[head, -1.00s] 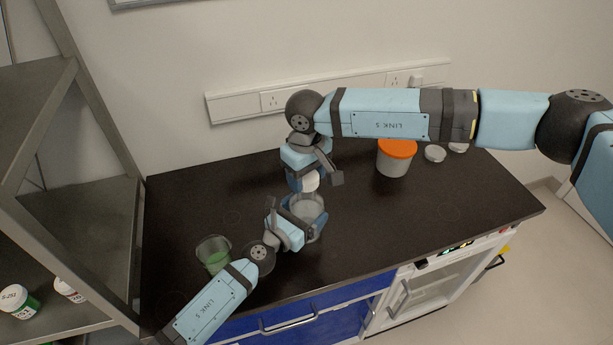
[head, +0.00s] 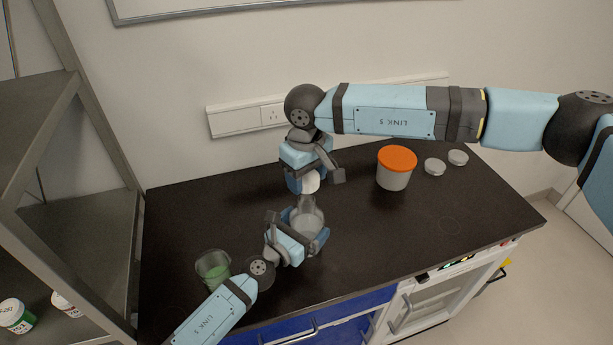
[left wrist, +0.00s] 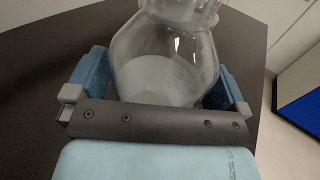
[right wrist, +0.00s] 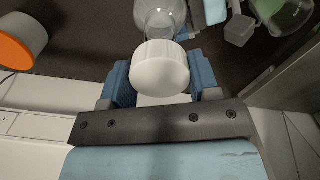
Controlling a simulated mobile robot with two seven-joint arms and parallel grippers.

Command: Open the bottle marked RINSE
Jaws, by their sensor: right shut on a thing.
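A clear glass bottle (head: 306,222) with pale contents stands upright on the dark bench; it also fills the left wrist view (left wrist: 165,65). No RINSE marking is readable. My left gripper (head: 307,238) has its fingers on both sides of the bottle's body, seemingly touching it. A white cap (head: 311,182) is between the fingers of my right gripper (head: 312,178), which is shut on it. The cap is above the bottle's neck, with the neck showing below it. In the right wrist view the cap (right wrist: 160,68) hides part of the bottle.
A beaker of green liquid (head: 212,270) stands left of the bottle, near my left arm. A tub with an orange lid (head: 397,160) and two small clear dishes (head: 434,166) are at the right. A metal shelf (head: 85,190) with white containers is at the left. The bench's back left is clear.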

